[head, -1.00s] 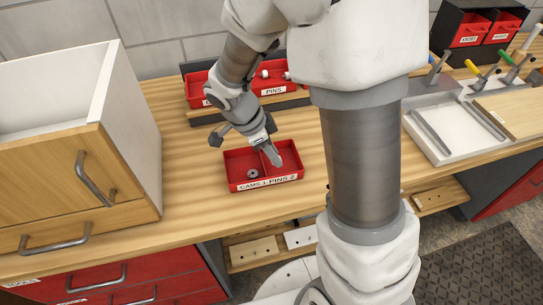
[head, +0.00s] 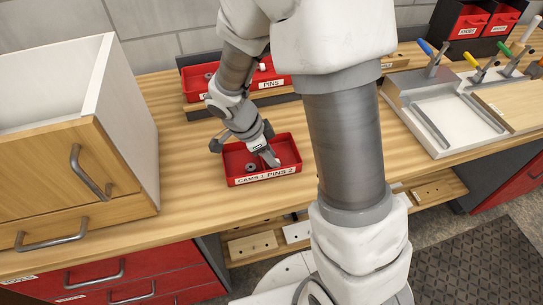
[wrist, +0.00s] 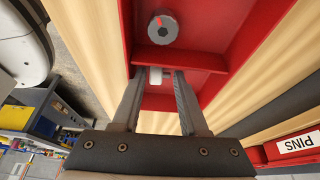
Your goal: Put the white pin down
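The small red tray (head: 262,179), labelled "CAMS 1 PINS 2", lies on the wooden bench. A grey round cam (head: 251,167) sits in its left compartment; the wrist view shows this cam (wrist: 163,28) beyond the divider. My gripper (head: 271,160) points down into the right compartment. In the wrist view my gripper (wrist: 160,78) has its fingers apart, on either side of the small white pin (wrist: 155,74). A gap shows between the pin and the right finger. The pin appears low in the compartment, near the divider; whether it touches the floor is unclear.
Red bins (head: 268,83) labelled for pins stand on a rack behind the tray. A wooden cabinet (head: 60,150) stands at the left. A white tray (head: 450,120) and a tool holder (head: 485,75) are at the right. Bench around the small tray is clear.

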